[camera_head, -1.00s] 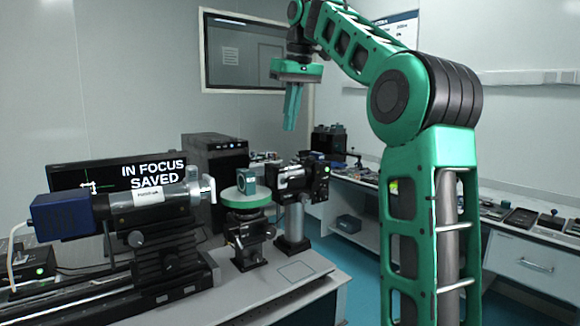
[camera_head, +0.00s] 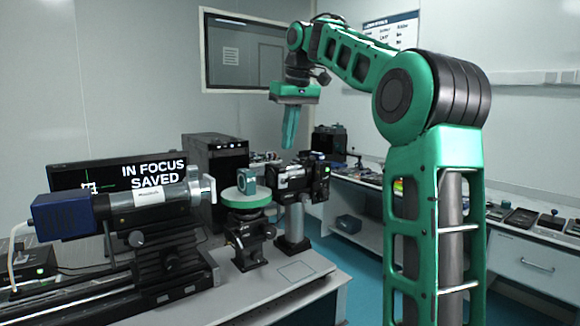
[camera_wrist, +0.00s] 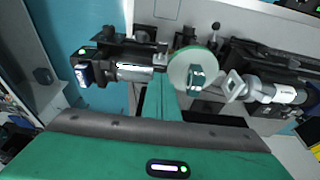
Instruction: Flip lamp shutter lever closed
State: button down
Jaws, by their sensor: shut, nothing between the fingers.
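The lamp appears to be the black boxy unit (camera_head: 300,180) on a post, with a small green light, at the right end of the optical bench. It also shows in the wrist view (camera_wrist: 125,62), left of centre. The shutter lever is too small to pick out for certain. My gripper (camera_head: 288,147) is shut and empty, pointing down just above the lamp and the round green-and-white stage in the picture; it touches neither as far as I can tell. In the wrist view my gripper (camera_wrist: 165,90) hangs between lamp and stage.
The round stage (camera_head: 247,204) carries a small teal block (camera_head: 246,180) beside the lamp. A camera tube with a blue end (camera_head: 70,214) stands left, before a monitor (camera_head: 90,178) reading "IN FOCUS SAVED". A black computer tower (camera_head: 215,165) stands behind. The bench's front right corner (camera_head: 310,270) is clear.

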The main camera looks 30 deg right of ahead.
aim_at(290, 179)
jog(key=f, duration=0.6)
jog(key=shift+s, duration=0.3)
jog(key=shift+s+f, duration=0.3)
jog(key=shift+f, duration=0.25)
jog(key=shift+d, duration=0.25)
